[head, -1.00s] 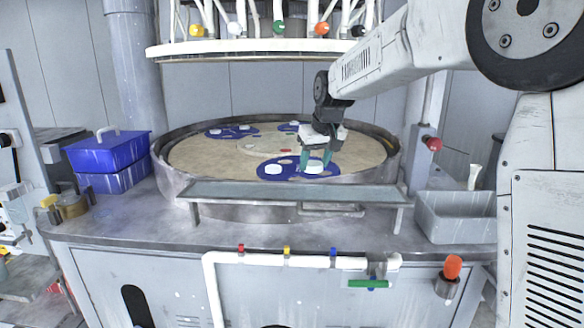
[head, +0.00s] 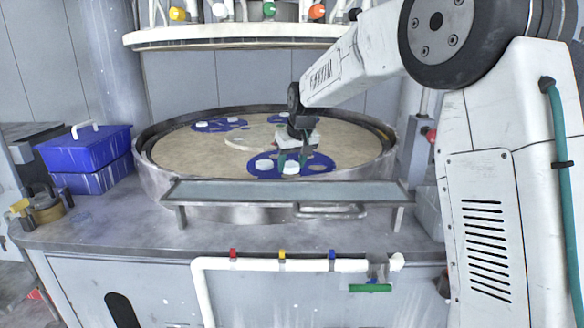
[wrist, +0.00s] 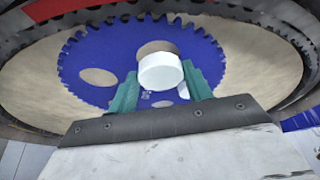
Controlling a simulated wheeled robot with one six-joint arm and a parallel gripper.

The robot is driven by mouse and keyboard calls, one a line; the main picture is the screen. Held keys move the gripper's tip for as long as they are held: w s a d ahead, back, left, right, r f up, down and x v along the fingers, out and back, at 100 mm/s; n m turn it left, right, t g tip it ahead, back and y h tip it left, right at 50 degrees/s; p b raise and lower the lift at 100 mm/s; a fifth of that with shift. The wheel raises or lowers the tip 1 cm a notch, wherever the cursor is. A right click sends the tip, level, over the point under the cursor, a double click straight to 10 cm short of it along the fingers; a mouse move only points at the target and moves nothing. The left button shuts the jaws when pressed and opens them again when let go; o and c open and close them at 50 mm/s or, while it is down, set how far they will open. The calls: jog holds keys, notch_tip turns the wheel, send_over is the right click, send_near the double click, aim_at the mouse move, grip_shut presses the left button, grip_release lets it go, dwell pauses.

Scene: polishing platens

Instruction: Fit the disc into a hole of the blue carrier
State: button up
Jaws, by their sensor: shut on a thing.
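The near blue carrier (head: 262,174) lies on the tan platen and has toothed edges and several round holes. My gripper (head: 291,163) is over its middle, with teal fingers shut on a white disc (head: 291,168). In the wrist view the held disc (wrist: 160,72) sits level between the fingers, partly covering a hole (wrist: 157,48) behind it; any gap below it cannot be judged. An open hole (wrist: 98,76) shows to the left. Another white disc (head: 263,164) sits on the carrier left of my gripper. A white patch (wrist: 183,90) shows partly behind the right finger.
The platen's raised metal rim (head: 150,178) surrounds the carriers. A narrow shelf (head: 290,192) stands in front. A second blue carrier (head: 205,126) with white discs lies at the back left. A blue box (head: 85,150) stands left; a pipe-laden ring (head: 230,36) hangs above.

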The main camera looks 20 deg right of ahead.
jog(key=shift+f, duration=0.75)
jog(key=shift+f, duration=0.1)
